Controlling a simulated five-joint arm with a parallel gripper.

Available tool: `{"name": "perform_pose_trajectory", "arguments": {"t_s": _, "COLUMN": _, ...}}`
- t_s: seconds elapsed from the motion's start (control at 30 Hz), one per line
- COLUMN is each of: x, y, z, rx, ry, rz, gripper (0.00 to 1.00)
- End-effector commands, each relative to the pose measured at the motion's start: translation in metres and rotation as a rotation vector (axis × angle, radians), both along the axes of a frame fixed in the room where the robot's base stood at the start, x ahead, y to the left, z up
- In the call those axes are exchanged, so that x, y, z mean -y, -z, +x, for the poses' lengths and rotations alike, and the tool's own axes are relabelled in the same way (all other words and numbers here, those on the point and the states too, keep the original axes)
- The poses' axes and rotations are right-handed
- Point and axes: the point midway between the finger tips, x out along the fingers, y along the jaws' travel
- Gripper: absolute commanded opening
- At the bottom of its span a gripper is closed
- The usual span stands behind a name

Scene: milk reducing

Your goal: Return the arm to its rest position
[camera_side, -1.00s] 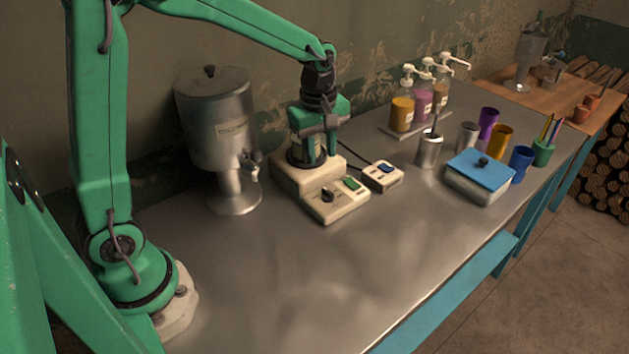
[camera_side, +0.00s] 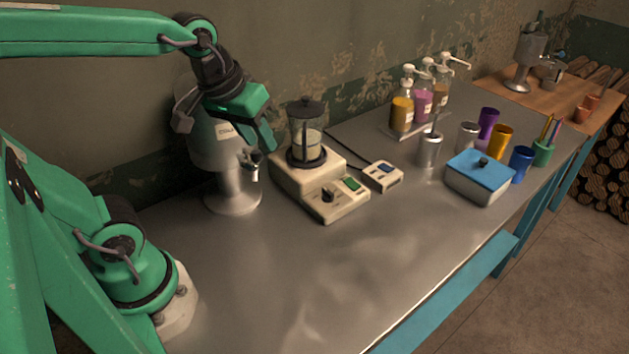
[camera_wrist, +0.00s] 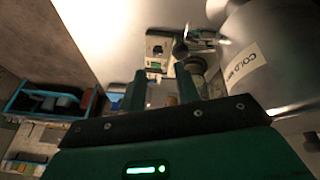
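The glass jar (camera_side: 306,130) with a dark lid stands upright on a cream heating unit (camera_side: 322,203) with a knob and a green display. My arm is folded back toward the left, with its upper link running out of the picture.
The dispenser, labelled "COLD", is close to my gripper in the wrist view (camera_wrist: 255,60). A small cream box (camera_side: 383,176), pump bottles (camera_side: 402,113), coloured cups (camera_side: 500,142) and a blue-lidded box (camera_side: 480,180) stand to the right. The front of the steel table (camera_side: 300,280) is clear.

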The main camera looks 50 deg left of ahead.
Motion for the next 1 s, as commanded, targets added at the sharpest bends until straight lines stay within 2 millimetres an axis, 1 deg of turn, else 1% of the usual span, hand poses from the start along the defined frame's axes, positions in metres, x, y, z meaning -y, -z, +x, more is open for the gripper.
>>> {"name": "perform_pose_trajectory", "arguments": {"t_s": 0.03, "x": 0.000, "y": -0.001, "z": -0.008, "rx": 0.019, "ry": 0.043, "rz": 0.018, "gripper": 0.32}}
{"name": "perform_pose_trajectory", "arguments": {"t_s": 0.2, "x": 0.000, "y": -0.002, "z": -0.029, "rx": 0.068, "ry": 0.189, "rz": 0.085, "gripper": 0.32}}
{"name": "perform_pose_trajectory", "arguments": {"t_s": 0.4, "x": 0.000, "y": 0.000, "z": -0.042, "rx": 0.099, "ry": 0.288, "rz": 0.135, "gripper": 0.32}}
{"name": "perform_pose_trajectory", "arguments": {"t_s": 1.0, "x": 0.000, "y": 0.001, "z": -0.044, "rx": 0.103, "ry": 0.306, "rz": 0.145, "gripper": 0.32}}
